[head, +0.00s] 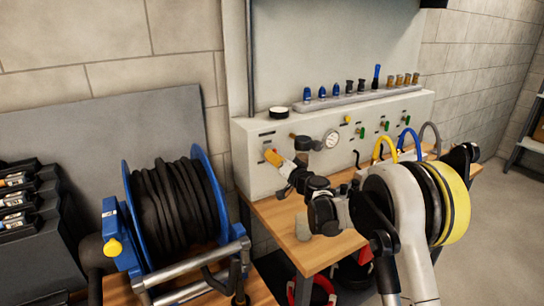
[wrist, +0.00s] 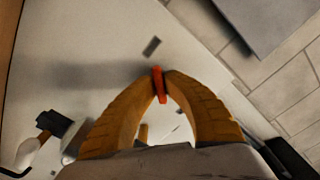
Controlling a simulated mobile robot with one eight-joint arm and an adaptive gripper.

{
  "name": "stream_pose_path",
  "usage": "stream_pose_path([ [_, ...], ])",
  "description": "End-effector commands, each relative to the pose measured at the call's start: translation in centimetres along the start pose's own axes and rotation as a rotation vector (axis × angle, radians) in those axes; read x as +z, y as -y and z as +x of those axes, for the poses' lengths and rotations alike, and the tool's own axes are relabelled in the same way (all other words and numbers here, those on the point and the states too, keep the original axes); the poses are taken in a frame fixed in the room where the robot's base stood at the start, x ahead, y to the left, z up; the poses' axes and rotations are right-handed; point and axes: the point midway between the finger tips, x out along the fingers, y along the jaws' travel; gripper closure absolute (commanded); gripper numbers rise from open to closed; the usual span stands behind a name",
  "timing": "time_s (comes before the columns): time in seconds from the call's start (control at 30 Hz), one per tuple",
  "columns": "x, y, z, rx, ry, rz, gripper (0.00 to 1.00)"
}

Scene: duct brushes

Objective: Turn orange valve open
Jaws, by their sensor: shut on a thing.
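The orange valve handle (wrist: 158,88) is a small orange-red bar on the face of the pale panel box. In the wrist view my gripper (wrist: 160,76) has its two yellow-orange fingers closed together, with the bar pinched between the tips. In the head view my gripper (head: 271,156) reaches to the left part of the box front. There the fingers and wrist hide most of the valve, and its exact angle is hard to tell.
The pale panel box (head: 250,180) stands on a wooden bench (head: 285,222). A gauge (head: 331,139) is just right of my gripper. Green valves (head: 387,126) and coloured hoses (head: 408,140) are further right. A blue hose reel (head: 165,205) stands at left.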

Motion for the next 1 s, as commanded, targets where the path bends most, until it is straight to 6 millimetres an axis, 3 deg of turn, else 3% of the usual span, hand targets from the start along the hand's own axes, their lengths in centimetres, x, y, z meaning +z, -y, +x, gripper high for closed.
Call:
stream_pose_path([
  [0.5, -0.07, 0.01, 0.02, 0.001, -0.001, -0.462, 1.00],
  [1.0, -0.06, 0.01, 0.02, 0.001, -0.001, -0.686, 1.00],
])
